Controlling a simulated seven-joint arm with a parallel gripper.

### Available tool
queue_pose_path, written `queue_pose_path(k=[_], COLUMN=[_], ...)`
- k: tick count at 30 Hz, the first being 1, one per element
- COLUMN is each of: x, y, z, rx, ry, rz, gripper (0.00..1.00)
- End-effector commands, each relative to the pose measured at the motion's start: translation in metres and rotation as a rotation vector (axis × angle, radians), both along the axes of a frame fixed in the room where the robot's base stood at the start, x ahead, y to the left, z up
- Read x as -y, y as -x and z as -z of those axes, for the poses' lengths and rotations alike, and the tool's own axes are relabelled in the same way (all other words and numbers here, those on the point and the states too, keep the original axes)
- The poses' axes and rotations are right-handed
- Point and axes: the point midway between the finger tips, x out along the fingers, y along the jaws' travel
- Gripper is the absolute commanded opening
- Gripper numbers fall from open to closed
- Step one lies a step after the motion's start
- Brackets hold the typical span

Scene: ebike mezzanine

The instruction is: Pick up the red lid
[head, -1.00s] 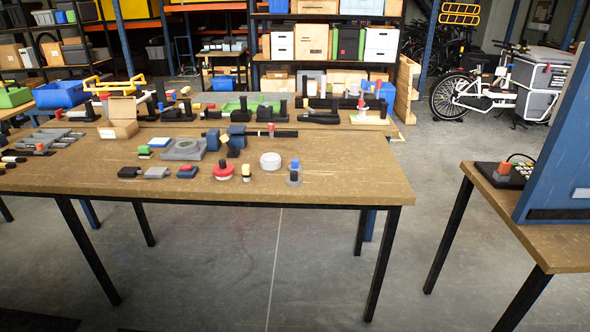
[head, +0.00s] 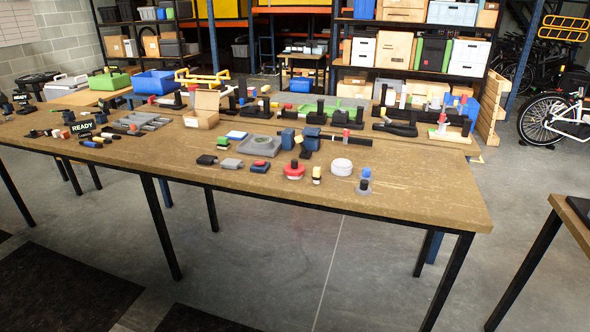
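The red lid (head: 294,176) is a round red piece with a pale base and a dark knob on top. It sits upright near the front edge of the wooden table (head: 420,193), right of the middle. A white round piece (head: 341,167) stands to its right, and a small yellow-and-white piece (head: 316,176) is close beside it. My gripper is not in view.
A cardboard box (head: 201,110) and black tool stands fill the table's back. The table's right end is bare. Shelves stand behind.

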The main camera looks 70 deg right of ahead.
Motion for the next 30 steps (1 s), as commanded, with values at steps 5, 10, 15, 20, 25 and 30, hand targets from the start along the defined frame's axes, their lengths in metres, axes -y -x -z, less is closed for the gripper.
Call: queue_pose_path(k=[5, 10, 15, 20, 25, 30], x=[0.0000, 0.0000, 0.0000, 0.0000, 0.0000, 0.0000], y=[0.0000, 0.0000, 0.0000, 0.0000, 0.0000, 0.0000], z=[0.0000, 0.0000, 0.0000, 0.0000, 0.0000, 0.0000], rx=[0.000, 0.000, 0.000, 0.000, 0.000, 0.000], ry=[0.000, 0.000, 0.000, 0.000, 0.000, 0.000], rz=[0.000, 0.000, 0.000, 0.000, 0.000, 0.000], gripper=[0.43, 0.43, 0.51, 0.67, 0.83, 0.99])
